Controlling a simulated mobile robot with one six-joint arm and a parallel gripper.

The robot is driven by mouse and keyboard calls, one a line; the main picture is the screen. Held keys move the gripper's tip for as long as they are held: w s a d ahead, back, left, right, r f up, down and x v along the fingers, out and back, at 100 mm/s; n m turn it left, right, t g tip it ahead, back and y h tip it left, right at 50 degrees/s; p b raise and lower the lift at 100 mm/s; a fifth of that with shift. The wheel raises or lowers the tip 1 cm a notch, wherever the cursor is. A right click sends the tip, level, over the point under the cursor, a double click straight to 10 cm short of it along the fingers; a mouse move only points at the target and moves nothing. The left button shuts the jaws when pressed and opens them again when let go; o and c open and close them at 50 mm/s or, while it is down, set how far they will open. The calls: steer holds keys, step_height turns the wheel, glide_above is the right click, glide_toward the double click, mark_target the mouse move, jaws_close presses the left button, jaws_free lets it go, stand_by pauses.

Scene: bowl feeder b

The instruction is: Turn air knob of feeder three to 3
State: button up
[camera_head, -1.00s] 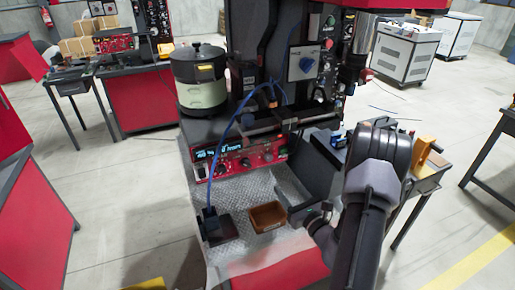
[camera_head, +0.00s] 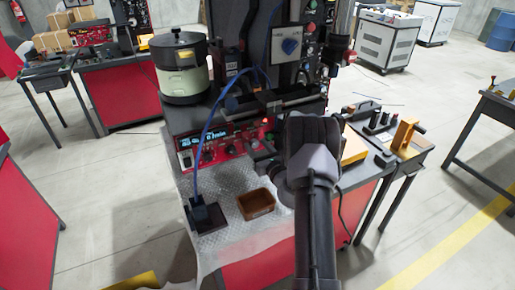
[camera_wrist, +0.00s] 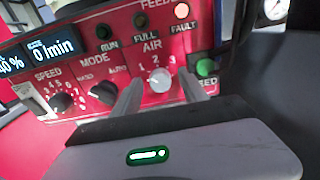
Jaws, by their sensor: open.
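The red control panel (camera_head: 222,146) is on the front of the feeder machine. In the wrist view it fills the upper part (camera_wrist: 75,72), with a display, labels and knobs. The air knob (camera_wrist: 159,80) is pale and round, under the word AIR and the marks 1, 2 and 3. Its exact setting is too small to tell. My gripper (camera_wrist: 160,77) is open, with one finger left and one right of the air knob. I cannot tell whether they touch it. In the head view my arm hides much of the gripper and the panel's right end.
The speed knob (camera_wrist: 60,102) and mode knob (camera_wrist: 103,92) are left of the air knob. A green button (camera_wrist: 206,67) is close to the right finger. A brown bin (camera_head: 256,203) sits on the worktop below the panel.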

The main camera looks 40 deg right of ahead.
steer(key=shift+c, duration=0.2)
jaws_close()
steer(key=m+p, duration=0.2)
steer(key=m, duration=0.2)
steer(key=shift+r+m, duration=0.1)
steer(key=shift+m, duration=0.3)
steer(key=m+p, duration=0.2)
steer(key=m, duration=0.2)
steer(key=shift+d, duration=0.1)
steer(key=m+p, duration=0.1)
steer(key=m, duration=0.4)
steer(key=shift+f+m+p, duration=0.15)
steer(key=shift+m+p, duration=0.2)
steer(key=shift+m, duration=0.6)
steer(key=shift+f+m+p, duration=0.1)
steer(key=shift+m+p, duration=0.2)
steer(key=shift+m, duration=0.65)
